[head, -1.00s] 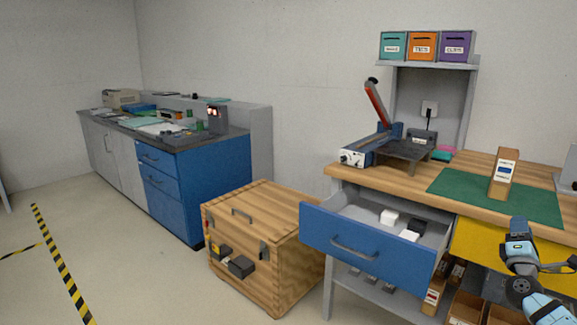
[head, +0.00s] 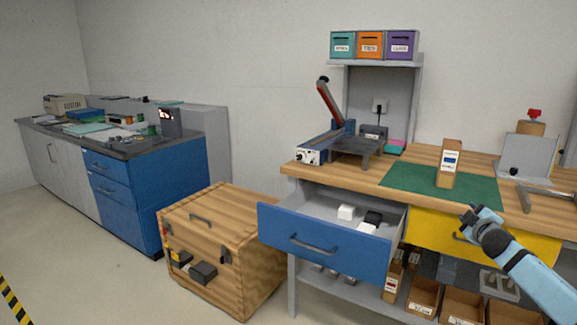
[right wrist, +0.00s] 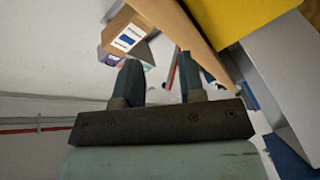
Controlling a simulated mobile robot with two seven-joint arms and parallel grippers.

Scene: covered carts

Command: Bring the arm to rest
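My right arm comes in from the lower right in the head view. Its gripper (head: 468,218) hangs in front of the yellow drawer (head: 520,244), below the worktop edge. In the right wrist view its two fingers (right wrist: 160,72) are spread apart with nothing between them. The yellow drawer front also shows in that view (right wrist: 262,14). My left gripper is in neither view.
The blue drawer (head: 325,245) stands open with white and dark blocks inside. A tan carton (head: 449,165) stands on the green mat (head: 405,178). A wooden crate (head: 225,240) sits left of the bench. Open boxes (head: 463,305) are below.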

